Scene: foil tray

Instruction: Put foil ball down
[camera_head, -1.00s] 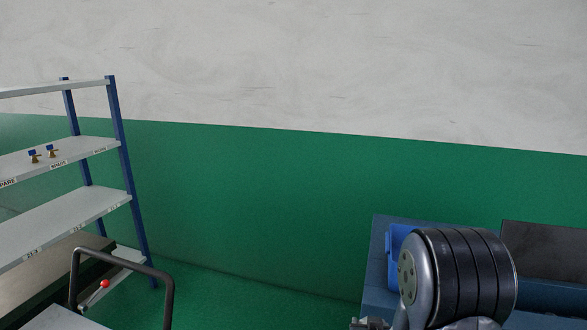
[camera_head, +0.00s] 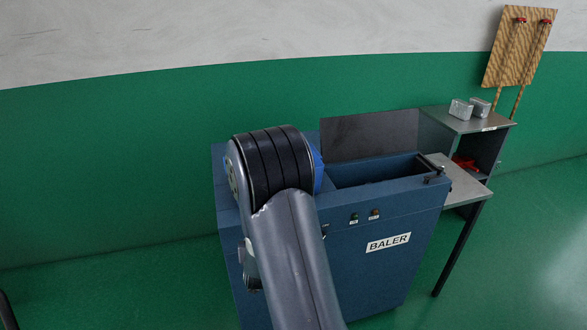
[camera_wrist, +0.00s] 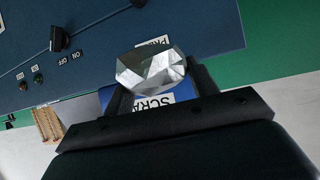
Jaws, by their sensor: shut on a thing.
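The foil ball (camera_wrist: 155,72) is a crumpled, faceted silver lump in the wrist view. My gripper (camera_wrist: 160,82) is shut on it, with one dark finger at each side. Behind the ball is a blue container with a white label (camera_wrist: 150,98) beginning "SCRA", partly covered by the ball and gripper. In the head view a small edge of a blue container (camera_head: 319,170) shows beside my arm, on the baler. My arm hides the gripper and the ball there.
The dark blue baler (camera_head: 350,255) has an open hopper (camera_head: 375,169) with a raised dark lid (camera_head: 370,135). To its right stands a grey shelf unit (camera_head: 470,121) with two silver blocks (camera_head: 460,109).

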